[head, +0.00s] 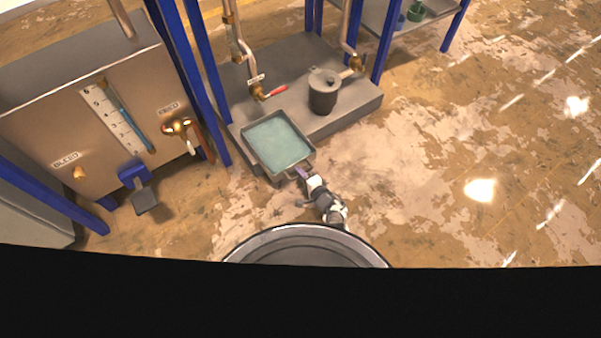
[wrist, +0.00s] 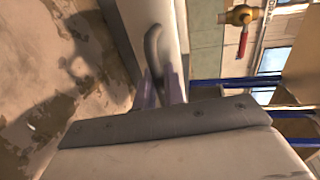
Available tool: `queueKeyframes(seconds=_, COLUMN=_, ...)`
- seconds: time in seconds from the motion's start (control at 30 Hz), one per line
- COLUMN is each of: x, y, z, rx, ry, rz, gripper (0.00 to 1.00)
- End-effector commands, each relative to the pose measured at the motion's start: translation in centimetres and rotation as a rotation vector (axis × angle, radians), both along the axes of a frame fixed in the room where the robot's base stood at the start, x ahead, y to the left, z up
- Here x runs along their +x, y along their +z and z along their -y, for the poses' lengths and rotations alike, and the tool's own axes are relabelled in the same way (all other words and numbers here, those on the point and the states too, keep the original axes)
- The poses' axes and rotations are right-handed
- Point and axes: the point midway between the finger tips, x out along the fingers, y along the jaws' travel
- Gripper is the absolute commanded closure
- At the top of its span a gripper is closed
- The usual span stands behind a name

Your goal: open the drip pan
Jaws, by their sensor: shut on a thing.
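The drip pan (head: 256,163) is a grey, square tray holding teal liquid. In the head view it sits at the front edge of the grey plinth, below the pipe with the red-handled valve. Its curved grey handle (wrist: 153,46) shows in the wrist view, on the near face of the pan (wrist: 140,14). My gripper (head: 302,173) is at the pan's front right side, with its purple fingers (wrist: 160,85) shut around the handle. The far part of the handle and the exact contact are partly hidden by the fingers and wrist.
The red valve lever (head: 277,92) is just above the pan. A dark lidded pot (head: 323,92) stands on the plinth (head: 350,112) to its right. A panel cabinet (head: 90,110) and blue posts (head: 205,85) are at left. Floor (head: 430,170) at right is clear.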

Motion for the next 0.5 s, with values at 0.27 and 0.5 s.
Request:
queueKeyframes(seconds=0.27, x=-0.01, y=-0.02, z=-0.03, rx=0.0, ry=0.001, rz=-0.001, gripper=0.73)
queueKeyframes(seconds=0.5, x=-0.05, y=0.04, z=0.02, rx=-0.001, ry=0.0, rz=-0.001, gripper=0.73)
